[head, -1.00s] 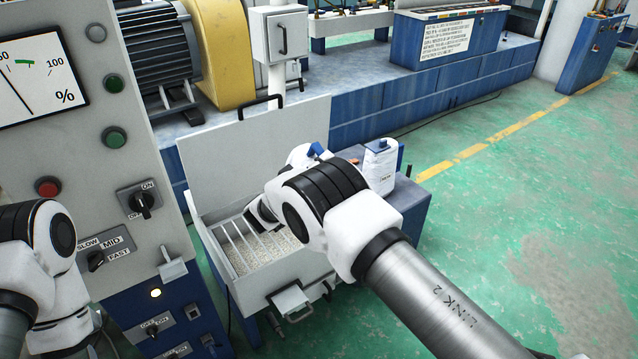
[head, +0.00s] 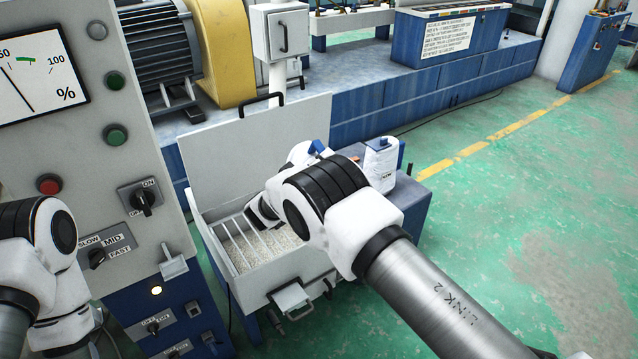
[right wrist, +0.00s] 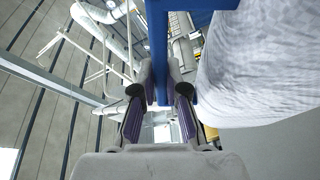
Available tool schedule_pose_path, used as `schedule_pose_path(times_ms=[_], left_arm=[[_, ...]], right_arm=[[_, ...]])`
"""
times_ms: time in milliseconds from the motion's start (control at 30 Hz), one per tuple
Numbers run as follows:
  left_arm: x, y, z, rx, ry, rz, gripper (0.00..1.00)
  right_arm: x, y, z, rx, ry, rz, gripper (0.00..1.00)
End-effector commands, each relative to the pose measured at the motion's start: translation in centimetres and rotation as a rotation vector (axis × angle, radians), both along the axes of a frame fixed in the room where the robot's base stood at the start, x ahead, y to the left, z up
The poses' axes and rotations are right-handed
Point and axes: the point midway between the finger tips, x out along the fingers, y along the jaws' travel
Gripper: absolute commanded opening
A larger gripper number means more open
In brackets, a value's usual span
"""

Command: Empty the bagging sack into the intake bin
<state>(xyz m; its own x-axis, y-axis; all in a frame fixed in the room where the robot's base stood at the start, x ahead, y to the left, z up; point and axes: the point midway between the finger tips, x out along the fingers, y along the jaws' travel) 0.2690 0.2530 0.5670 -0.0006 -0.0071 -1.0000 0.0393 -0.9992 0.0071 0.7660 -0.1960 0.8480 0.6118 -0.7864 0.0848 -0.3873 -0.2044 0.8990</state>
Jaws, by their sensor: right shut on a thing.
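The intake bin (head: 318,272) is a pale box with its lid (head: 262,140) raised at the back; bars cross its mouth over pale granules (head: 275,245). My right gripper (right wrist: 160,98) is shut on a blue bar (right wrist: 158,45) in the right wrist view. The pale, wrinkled sack (right wrist: 260,65) hangs to the right of that bar. In the head view a white labelled thing with blue edges (head: 381,165), likely this sack, shows behind my right arm, right of the bin. The arm hides my right gripper's fingers there. My left gripper is out of view.
A grey control panel (head: 95,170) with knobs and buttons stands left of the bin. A blue cabinet (head: 412,205) is close on the bin's right. A long blue machine base (head: 420,105) runs behind. Green floor (head: 530,210) is clear at right.

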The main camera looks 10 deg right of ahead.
Motion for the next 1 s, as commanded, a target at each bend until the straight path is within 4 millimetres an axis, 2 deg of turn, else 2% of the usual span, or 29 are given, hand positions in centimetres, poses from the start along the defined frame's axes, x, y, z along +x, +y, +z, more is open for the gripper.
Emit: schedule_pose_path(times_ms=[267,700,1000], left_arm=[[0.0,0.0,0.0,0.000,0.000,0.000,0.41],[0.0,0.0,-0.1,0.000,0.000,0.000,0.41],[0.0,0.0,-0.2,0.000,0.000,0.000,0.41]], right_arm=[[-0.2,-0.1,0.1,0.006,-0.023,0.000,0.00],[-3.3,-1.3,0.5,0.129,-0.360,-0.001,0.00],[-3.5,-1.3,0.5,0.138,-0.382,0.000,0.00]])
